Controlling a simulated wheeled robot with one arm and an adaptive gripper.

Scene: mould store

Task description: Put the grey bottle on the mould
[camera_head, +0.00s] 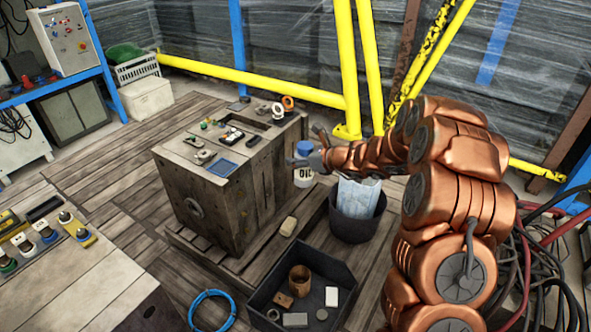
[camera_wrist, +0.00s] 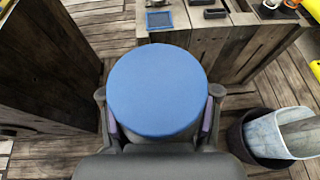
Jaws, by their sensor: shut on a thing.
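The grey bottle (camera_head: 305,178) has a pale body lettered "OIL" and a wide blue cap. My gripper (camera_head: 304,158) is shut on it near the top and holds it about upright. In the wrist view the blue cap (camera_wrist: 155,90) sits between the two fingers of my gripper (camera_wrist: 158,112), and the cap hides most of the body. The mould (camera_head: 215,205) is the large worn brown block in the middle of the head view. The bottle is just off the mould's right side, below its top in the picture.
Small tools, a blue pad (camera_head: 223,167) and an orange ring (camera_head: 288,102) lie on the mould's top, with bare patches between. A dark bin (camera_head: 355,228) stands right of the bottle. A black tray (camera_head: 335,268) with several small things lies in front. Yellow rails (camera_head: 347,70) stand behind.

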